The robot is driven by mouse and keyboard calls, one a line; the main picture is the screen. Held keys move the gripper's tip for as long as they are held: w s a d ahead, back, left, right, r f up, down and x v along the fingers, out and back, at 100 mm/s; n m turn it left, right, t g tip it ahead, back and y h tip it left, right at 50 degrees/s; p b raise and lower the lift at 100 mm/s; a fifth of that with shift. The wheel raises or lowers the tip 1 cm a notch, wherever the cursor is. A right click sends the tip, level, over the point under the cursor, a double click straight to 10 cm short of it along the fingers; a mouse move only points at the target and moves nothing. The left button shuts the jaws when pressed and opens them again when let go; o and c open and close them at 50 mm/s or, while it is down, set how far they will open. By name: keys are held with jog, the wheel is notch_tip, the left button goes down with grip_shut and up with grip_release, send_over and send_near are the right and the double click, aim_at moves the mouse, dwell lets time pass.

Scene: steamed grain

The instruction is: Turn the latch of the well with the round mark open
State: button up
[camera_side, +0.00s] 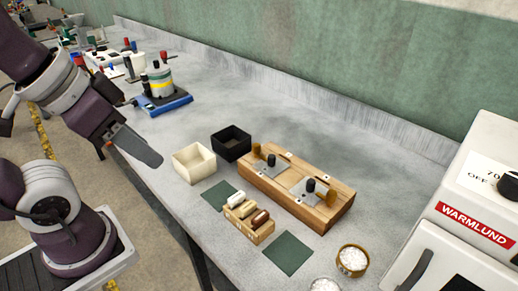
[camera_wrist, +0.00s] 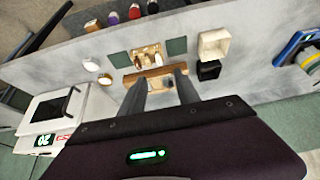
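A wooden block (camera_side: 335,208) stands on the grey bench, with two metal lid plates, the left plate (camera_side: 268,166) and the right plate (camera_side: 306,190), each with a black knob. A brown latch piece (camera_side: 256,150) is at the left plate and another (camera_side: 330,197) is at the right plate. Small white labels lie on the block, but their marks are too small to read. In the wrist view the block (camera_wrist: 130,79) is partly hidden behind my fingers. My gripper (camera_wrist: 159,77) is open and empty, raised well left of the block in the side view (camera_side: 150,153).
A cream box (camera_side: 193,163) and a black box (camera_side: 231,143) stand left of the block. A rack (camera_side: 249,219) of small rolls, two green mats (camera_side: 287,253) and bowls of white grain (camera_side: 352,261) lie in front. A white steamer (camera_side: 470,215) stands right.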

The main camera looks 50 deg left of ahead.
jog(key=w+r+n+g+h, duration=0.1)
jog(key=w+r+n+g, duration=0.1)
jog(key=w+n, duration=0.55)
jog(key=n+g+y, duration=0.1)
jog(key=n+g, duration=0.3)
jog(key=n, duration=0.9)
send_over(257, 145)
notch_tip(257, 145, down, 13)
jog(key=shift+s+f, duration=0.1)
jog(key=shift+f, duration=0.1)
jog(key=shift+n, duration=0.25)
notch_tip(257, 145, down, 7)
jog(key=shift+r, duration=0.15)
jog(key=shift+f, duration=0.4)
jog(key=shift+c, duration=0.2)
grip_shut()
